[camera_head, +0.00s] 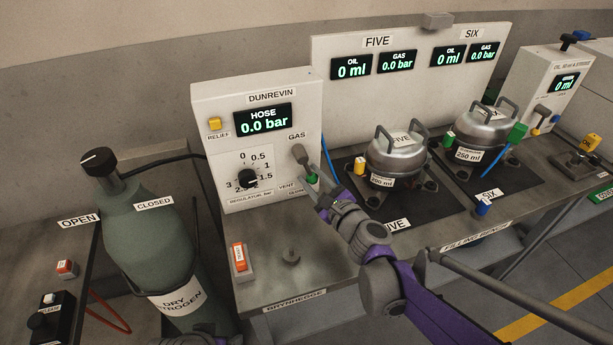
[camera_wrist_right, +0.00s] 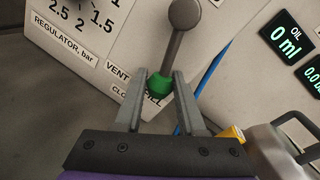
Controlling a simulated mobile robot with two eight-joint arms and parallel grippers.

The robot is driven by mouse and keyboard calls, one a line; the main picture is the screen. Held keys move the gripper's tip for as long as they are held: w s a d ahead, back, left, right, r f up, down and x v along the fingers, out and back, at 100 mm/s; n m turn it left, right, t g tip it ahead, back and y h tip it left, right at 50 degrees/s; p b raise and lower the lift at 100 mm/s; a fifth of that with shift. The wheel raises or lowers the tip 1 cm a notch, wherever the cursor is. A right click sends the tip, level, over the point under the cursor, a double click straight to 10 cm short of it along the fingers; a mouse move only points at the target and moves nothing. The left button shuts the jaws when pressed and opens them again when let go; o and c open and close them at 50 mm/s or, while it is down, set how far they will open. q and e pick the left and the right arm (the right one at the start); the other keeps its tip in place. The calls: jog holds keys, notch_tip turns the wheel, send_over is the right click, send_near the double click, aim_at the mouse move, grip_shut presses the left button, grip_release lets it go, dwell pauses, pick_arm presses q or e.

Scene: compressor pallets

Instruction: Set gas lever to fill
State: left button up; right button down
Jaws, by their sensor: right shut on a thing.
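The gas lever (camera_head: 299,153) sits under the GAS label on the front of the DUNREVIN panel (camera_head: 205,135). It has a grey round end, a grey stem and a green tip. In the right wrist view the gas lever (camera_wrist_right: 179,42) hangs down with its green tip over the label area. VENT is readable to the left of the tip; CLOSED and FILL are partly hidden. My right gripper (camera_wrist_right: 160,88) is shut on the green tip, one finger on each side. It also shows at the panel in the head view (camera_head: 314,183).
The hose display reads 0.0 bar. A regulator knob (camera_head: 247,178) is left of the lever. A green gas cylinder (camera_head: 147,245) stands at the left. A silver FIVE vessel (camera_head: 399,160) and blue hose (camera_head: 327,160) are close on the right. The bench front left has bare room.

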jog(key=shift+w+d+r+n+h+p, duration=0.2)
jog(key=shift+d+r+n+h+p, duration=0.15)
jog(key=shift+d+n+p, duration=0.4)
jog(key=shift+w+d+r+n+h+p, duration=0.15)
jog(key=shift+d+r+n+h+p, duration=0.3)
jog(key=shift+n, duration=0.6)
jog(key=shift+f, duration=0.1)
jog(key=c, duration=0.8)
grip_release()
jog(key=v, duration=1)
jog(key=shift+s+d+p, duration=0.3)
jog(key=shift+d+p, duration=0.05)
jog(key=shift+p, duration=0.05)
